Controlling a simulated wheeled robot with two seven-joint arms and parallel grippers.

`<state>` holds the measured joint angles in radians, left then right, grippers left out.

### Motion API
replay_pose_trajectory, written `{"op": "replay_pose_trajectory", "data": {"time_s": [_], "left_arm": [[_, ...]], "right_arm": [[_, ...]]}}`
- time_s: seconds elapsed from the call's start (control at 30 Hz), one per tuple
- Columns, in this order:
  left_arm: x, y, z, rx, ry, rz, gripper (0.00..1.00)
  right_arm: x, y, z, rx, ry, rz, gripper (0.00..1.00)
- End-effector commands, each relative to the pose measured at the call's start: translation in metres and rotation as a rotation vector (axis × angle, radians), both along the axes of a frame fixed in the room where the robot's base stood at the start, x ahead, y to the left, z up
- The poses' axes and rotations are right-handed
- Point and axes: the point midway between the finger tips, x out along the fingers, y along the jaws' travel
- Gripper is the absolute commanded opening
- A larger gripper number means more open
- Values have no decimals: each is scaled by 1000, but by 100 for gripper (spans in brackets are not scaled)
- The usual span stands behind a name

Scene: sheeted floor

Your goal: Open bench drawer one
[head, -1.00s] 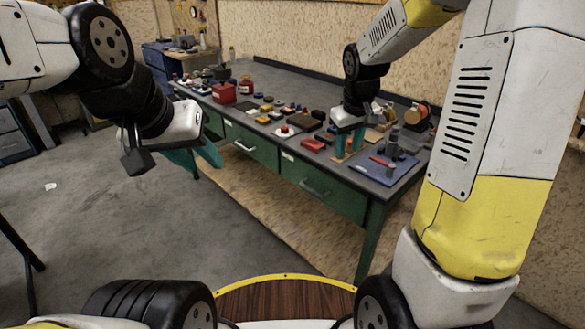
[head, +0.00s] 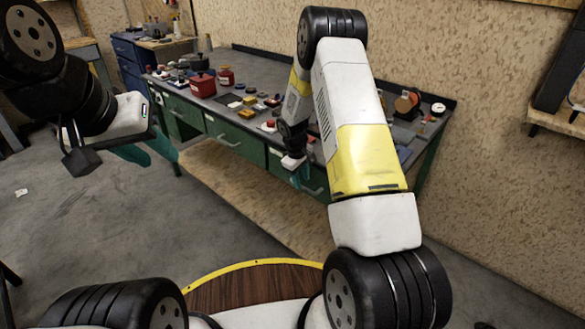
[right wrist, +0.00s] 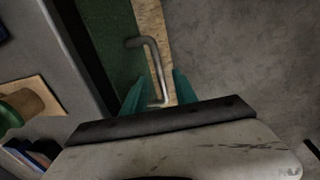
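The bench (head: 262,78) has a dark top and green drawers with metal bar handles along its front. The left drawer (head: 183,112), middle drawer (head: 236,140) and right drawer (head: 275,165) look closed. No label shows which is drawer one. My right gripper (head: 301,177) is at the right drawer's front, partly hidden by my arm. In the right wrist view its teal fingers (right wrist: 158,92) are apart, with the bar handle (right wrist: 155,68) reaching between them. Contact cannot be told. My left gripper (head: 150,150) is open and empty, in front of the bench's left part.
A red box (head: 203,85) and several small parts stand on the bench top. An orange spool (head: 406,102) stands at its right end. A blue cabinet (head: 133,55) is behind on the left.

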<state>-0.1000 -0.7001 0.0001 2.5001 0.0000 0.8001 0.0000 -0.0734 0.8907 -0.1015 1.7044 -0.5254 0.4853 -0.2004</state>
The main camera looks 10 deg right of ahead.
Motion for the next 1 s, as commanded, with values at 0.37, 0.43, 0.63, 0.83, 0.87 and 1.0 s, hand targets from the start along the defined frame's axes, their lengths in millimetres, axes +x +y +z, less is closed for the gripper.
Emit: {"op": "replay_pose_trajectory", "data": {"time_s": [0.37,0.43,0.63,0.83,0.87,1.0], "left_arm": [[0,0,0,0,0,0,36],[0,0,0,0,0,0,36],[0,0,0,0,0,0,36],[0,0,0,0,0,0,36],[0,0,0,0,0,0,36],[0,0,0,0,0,0,36]], "right_arm": [[3,-5,-25,-1,-1,-2,34],[3,-5,-25,-1,-1,-2,34],[3,-5,-25,-1,-1,-2,11],[3,-5,-24,-1,-1,-2,0],[3,-5,-24,-1,-1,-2,0],[3,-5,-24,-1,-1,-2,0]]}}
